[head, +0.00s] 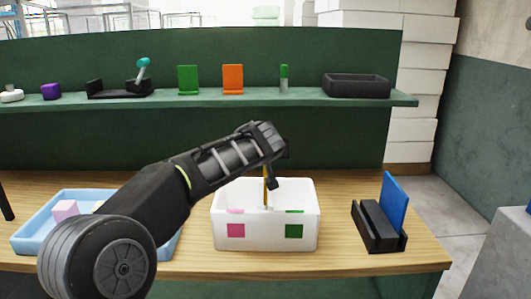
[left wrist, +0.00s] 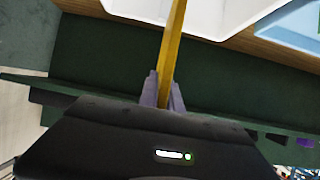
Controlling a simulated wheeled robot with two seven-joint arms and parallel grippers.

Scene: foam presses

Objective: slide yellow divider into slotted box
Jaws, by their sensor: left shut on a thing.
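The white slotted box (head: 265,244) stands on the wooden table, with a pink square and a green square on its front. My left gripper (head: 271,180) is above the box and shut on the yellow divider (head: 265,192). The divider is upright and shows nearly edge-on, its lower part within the outline of the box opening. I cannot tell whether it sits in a slot. In the left wrist view the divider (left wrist: 174,45) runs out from between the fingers (left wrist: 164,92) towards the white box (left wrist: 200,12). My right gripper is not in view.
A black holder (head: 378,238) with a blue panel (head: 394,203) stands right of the box. A light blue tray (head: 32,240) with a pink block (head: 65,210) lies at the left, partly behind my arm. A green shelf (head: 210,100) behind holds several small items.

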